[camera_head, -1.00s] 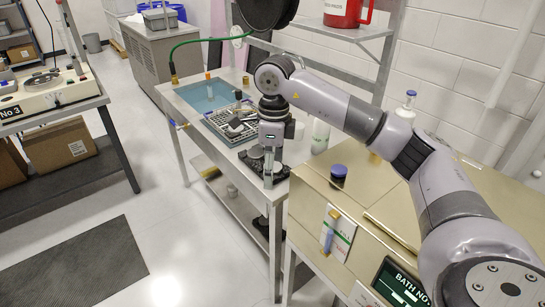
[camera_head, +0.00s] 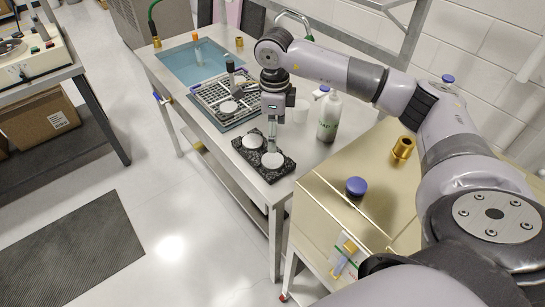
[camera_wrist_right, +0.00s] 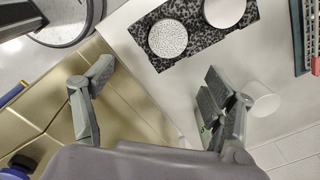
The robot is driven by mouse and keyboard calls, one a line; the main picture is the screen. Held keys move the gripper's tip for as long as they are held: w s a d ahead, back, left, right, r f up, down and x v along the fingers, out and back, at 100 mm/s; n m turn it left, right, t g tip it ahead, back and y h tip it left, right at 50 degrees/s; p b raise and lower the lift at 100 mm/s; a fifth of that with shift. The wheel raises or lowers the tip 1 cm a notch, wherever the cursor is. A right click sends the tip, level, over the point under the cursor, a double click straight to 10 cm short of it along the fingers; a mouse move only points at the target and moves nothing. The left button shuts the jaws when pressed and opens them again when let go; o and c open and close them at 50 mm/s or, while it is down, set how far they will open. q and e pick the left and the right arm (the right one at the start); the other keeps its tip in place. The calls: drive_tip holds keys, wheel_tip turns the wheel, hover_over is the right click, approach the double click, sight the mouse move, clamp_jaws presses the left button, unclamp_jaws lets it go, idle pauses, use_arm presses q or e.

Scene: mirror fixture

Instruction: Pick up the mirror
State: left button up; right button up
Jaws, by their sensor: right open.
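A black speckled fixture plate (camera_head: 283,173) lies on the steel bench in the head view. Two pale round discs rest on it: a far one (camera_head: 253,140) and a near one (camera_head: 272,160). In the wrist view one disc (camera_wrist_right: 168,39) looks finely speckled and the other (camera_wrist_right: 225,10) plain white, partly cut off at the top. I cannot tell which is the mirror. My right gripper (camera_head: 272,130) hangs over the plate's back right side. In the wrist view its fingers (camera_wrist_right: 155,88) are spread with nothing between them. My left gripper is not in view.
A wire rack (camera_head: 222,92) holding another pale disc stands behind the plate, beside a blue tray (camera_head: 190,65). A gold-coloured box (camera_head: 345,215) with a blue-capped item (camera_head: 356,187) stands nearer.

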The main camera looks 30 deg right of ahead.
sight(273, 160)
drive_tip(key=f, duration=0.4)
drive_tip(key=shift+w+d+p, duration=0.2)
drive_tip(key=shift+p, duration=0.15)
wheel_tip(273, 160, down, 2)
drive_tip(key=shift+f, duration=0.1)
drive_tip(key=shift+w+a+f+p, duration=0.1)
drive_tip(key=shift+f+p, duration=0.15)
drive_tip(key=shift+p, duration=0.15)
drive_tip(key=f, duration=0.2)
drive_tip(key=f+p, duration=0.1)
drive_tip(key=shift+w+f, duration=0.4)
drive_tip(key=shift+f, duration=0.3)
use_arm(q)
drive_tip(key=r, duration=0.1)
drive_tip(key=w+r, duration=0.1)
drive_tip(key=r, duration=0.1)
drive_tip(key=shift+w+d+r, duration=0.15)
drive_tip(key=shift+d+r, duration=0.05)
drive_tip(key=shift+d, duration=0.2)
use_arm(e)
drive_tip(key=shift+f, duration=0.1)
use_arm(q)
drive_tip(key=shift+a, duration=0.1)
use_arm(e)
drive_tip(key=shift+s, duration=0.15)
drive_tip(key=c, duration=1.4)
